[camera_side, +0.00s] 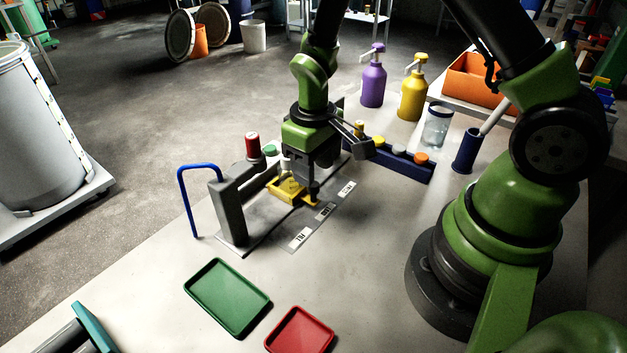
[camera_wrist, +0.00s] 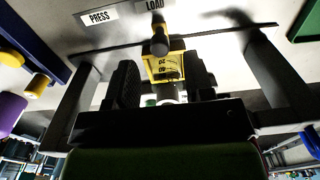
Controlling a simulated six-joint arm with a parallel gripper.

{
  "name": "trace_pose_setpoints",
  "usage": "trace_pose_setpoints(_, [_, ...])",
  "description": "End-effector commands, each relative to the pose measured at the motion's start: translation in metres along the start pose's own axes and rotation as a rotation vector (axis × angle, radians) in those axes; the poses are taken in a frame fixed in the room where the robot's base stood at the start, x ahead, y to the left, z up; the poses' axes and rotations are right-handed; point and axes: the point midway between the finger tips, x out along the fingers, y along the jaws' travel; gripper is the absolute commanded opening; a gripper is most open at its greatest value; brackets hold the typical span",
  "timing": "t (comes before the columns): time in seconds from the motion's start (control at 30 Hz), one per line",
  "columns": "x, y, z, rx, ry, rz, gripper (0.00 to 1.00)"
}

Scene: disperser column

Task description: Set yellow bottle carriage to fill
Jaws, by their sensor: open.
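The yellow bottle carriage (camera_side: 284,194) sits on the grey base of the disperser column (camera_side: 231,210). In the wrist view the carriage (camera_wrist: 164,66) has scale marks and a dark round knob (camera_wrist: 159,36) in line with the LOAD label (camera_wrist: 155,4). The label strip runs from FILL (camera_side: 300,236) nearest the trays, through the middle label (camera_side: 326,211), to the far label (camera_side: 346,189); PRESS (camera_wrist: 98,17) reads in the wrist view. My gripper (camera_side: 302,182) points down over the carriage. Its fingers (camera_wrist: 162,88) are apart, with the carriage showing between them; contact is unclear.
A blue rail with coloured caps (camera_side: 400,160) stands behind my gripper. A blue hoop (camera_side: 188,200) is left of the column. Green (camera_side: 228,297) and red (camera_side: 300,332) trays lie in front. Purple (camera_side: 373,84) and yellow (camera_side: 413,95) pump bottles stand behind.

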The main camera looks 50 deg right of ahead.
Motion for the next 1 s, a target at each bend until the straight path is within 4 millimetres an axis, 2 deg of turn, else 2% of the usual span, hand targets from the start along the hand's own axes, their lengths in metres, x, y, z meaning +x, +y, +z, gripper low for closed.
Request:
trace_pose_setpoints(0.1, [0.020, 0.000, 0.001, 0.002, -0.004, -0.001, 0.48])
trace_pose_setpoints(0.23, [0.034, 0.000, 0.000, 0.000, -0.001, -0.001, 0.48])
trace_pose_setpoints(0.6, [0.040, 0.000, 0.000, 0.001, 0.002, -0.001, 0.48])
trace_pose_setpoints(0.63, [0.040, 0.000, 0.000, 0.001, 0.002, -0.001, 0.46])
trace_pose_setpoints(0.83, [0.040, 0.000, 0.000, 0.001, 0.002, -0.001, 0.00])
trace_pose_setpoints(1.0, [0.040, -0.003, 0.000, 0.000, 0.002, -0.001, 0.00])
